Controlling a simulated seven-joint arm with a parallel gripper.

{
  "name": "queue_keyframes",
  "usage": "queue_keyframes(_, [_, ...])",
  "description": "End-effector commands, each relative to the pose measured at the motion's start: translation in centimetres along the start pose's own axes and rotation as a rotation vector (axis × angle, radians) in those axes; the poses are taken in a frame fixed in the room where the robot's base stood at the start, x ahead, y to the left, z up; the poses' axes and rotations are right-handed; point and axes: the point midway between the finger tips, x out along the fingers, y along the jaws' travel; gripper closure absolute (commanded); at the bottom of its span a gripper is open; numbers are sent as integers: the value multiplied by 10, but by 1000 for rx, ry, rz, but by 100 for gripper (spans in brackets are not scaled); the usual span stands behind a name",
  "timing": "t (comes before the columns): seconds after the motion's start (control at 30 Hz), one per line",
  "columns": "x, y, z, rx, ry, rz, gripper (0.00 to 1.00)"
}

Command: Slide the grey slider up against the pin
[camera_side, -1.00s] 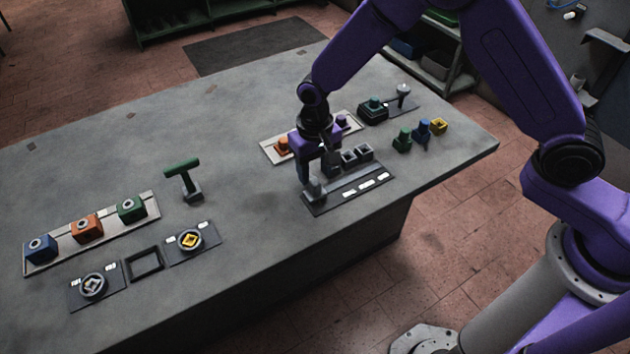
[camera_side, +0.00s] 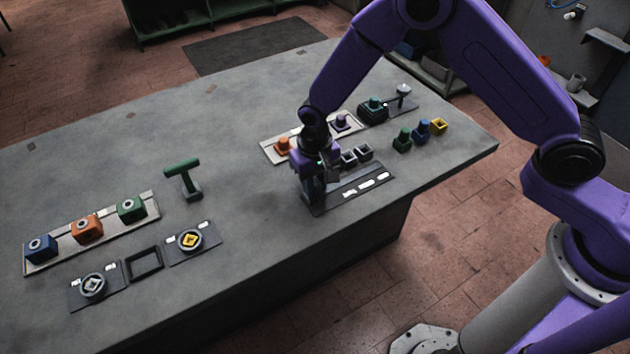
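A dark track plate (camera_side: 350,194) with a lighter groove and several white marks lies near the front edge of the table. My gripper (camera_side: 313,190) points down at the left end of this plate, low over the spot of the grey slider. The slider is almost wholly hidden by the fingers. The fingers are too small and dark to show whether they are open or closed on it. I cannot make out the pin clearly in this view.
Small dark square blocks (camera_side: 356,156) stand just behind the track. A pale tray with orange (camera_side: 283,145) and purple (camera_side: 341,122) pieces lies behind my gripper. Green, blue and yellow pieces (camera_side: 423,130) stand to the right. A green T-handle (camera_side: 182,167) stands to the left.

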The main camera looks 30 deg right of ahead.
Motion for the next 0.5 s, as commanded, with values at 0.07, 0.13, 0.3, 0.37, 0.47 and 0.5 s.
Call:
queue_keyframes(0.07, [0, 5, 0, 2, -1, 1, 100])
queue_keyframes(0.13, [0, 17, 0, 3, -1, 1, 100])
queue_keyframes(0.3, [0, 46, 0, 3, -2, 1, 100])
queue_keyframes(0.37, [-1, 51, 0, 2, -1, 1, 100])
queue_keyframes(0.47, [-1, 53, 0, 1, 0, 0, 100])
queue_keyframes(0.5, [-1, 53, 0, 1, 0, 0, 100])
